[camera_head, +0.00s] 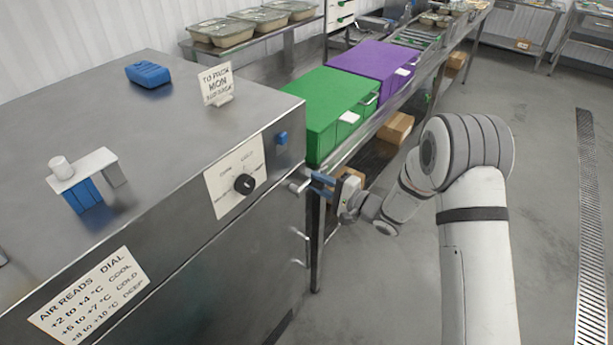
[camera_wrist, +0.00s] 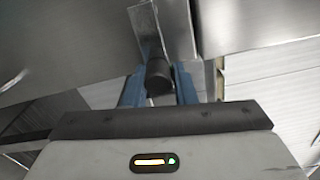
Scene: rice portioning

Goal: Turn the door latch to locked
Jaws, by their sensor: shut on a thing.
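The door latch (camera_head: 299,187) is a small metal handle at the right edge of the steel cabinet's front, below a blue button. In the wrist view the latch's dark rounded end (camera_wrist: 158,78) sits between the two blue fingers. My gripper (camera_head: 322,184) reaches it from the right and is shut on the latch. In the wrist view my gripper (camera_wrist: 159,90) covers part of the latch, so its exact angle is hard to tell. The cabinet door (camera_head: 240,270) appears closed below the dial panel.
The steel cabinet (camera_head: 170,120) has a black dial (camera_head: 244,184) on its front and a blue block (camera_head: 148,74) on top. A green box (camera_head: 335,100) and a purple box (camera_head: 375,62) stand on the bench behind. Grey floor (camera_head: 550,200) is open at the right.

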